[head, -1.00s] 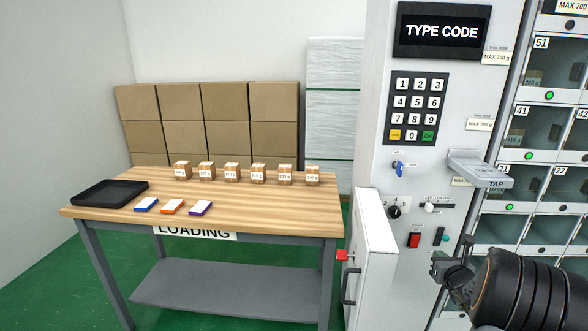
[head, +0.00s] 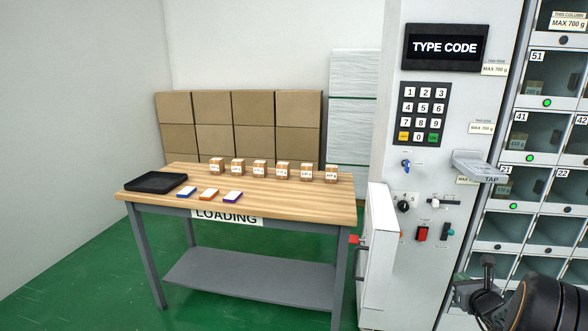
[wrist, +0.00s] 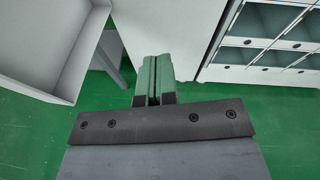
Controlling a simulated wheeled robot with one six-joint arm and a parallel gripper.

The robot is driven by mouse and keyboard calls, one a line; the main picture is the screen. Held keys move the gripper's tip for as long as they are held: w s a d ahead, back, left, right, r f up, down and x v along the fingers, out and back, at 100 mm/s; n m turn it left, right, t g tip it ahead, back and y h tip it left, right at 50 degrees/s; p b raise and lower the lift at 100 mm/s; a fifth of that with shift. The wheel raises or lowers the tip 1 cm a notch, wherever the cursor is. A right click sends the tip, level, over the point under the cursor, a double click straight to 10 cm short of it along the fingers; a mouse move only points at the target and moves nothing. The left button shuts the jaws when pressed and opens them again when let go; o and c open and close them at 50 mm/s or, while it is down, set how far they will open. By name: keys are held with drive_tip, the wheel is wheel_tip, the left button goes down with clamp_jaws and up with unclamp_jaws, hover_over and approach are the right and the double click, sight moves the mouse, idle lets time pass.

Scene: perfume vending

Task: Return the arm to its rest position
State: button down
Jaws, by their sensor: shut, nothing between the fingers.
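My gripper (wrist: 153,82) is shut and empty in the wrist view, its two green fingers together above the green floor. In the head view my dark gripper and arm end (head: 480,297) show at the lower right, in front of the vending machine's lower compartments. The gripper's fingers are hard to make out there. The vending machine (head: 395,150) stands at the right with its screen (head: 446,47) reading TYPE CODE and a keypad (head: 423,114) below.
An open white door (head: 376,265) juts from the machine's lower left. Stacked cartons (head: 210,115) stand behind. Green floor (head: 70,285) is clear at left.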

drive_tip(key=s+a+r+n+g+y+p, duration=0.35)
drive_tip(key=s+a+n+g, duration=0.2)
drive_tip(key=a+n, duration=0.55)
drive_tip(key=s+a+r+n+g+y+p, duration=0.2)
drive_tip(key=s+a+n+g+y+p, duration=0.15)
drive_tip(key=s+a+n, duration=0.45)
drive_tip(key=s+a+r+n+h+p, duration=0.1)
drive_tip(key=s+a+r+n+p, duration=0.2)
drive_tip(key=r+n+p, duration=0.1)
drive_tip(key=s+a+r+n+g+h+p, duration=0.1)
drive_tip(key=s+a+r+n+h+p, duration=0.1)
drive_tip(key=a+r+n+p, duration=0.2)
drive_tip(key=s+a+r+n+g+h+p, duration=0.1)
drive_tip(key=s+a+r+n+h+p, duration=0.1)
drive_tip(key=r+n, duration=0.6)
wheel_tip(320, 180, up, 3)
drive_tip(key=s+a+p, duration=0.1)
drive_tip(key=a+p, duration=0.1)
drive_tip(key=shift+s+a+n+p, duration=0.2)
drive_tip(key=shift+s+n+p, duration=0.1)
drive_tip(key=shift+p, duration=0.1)
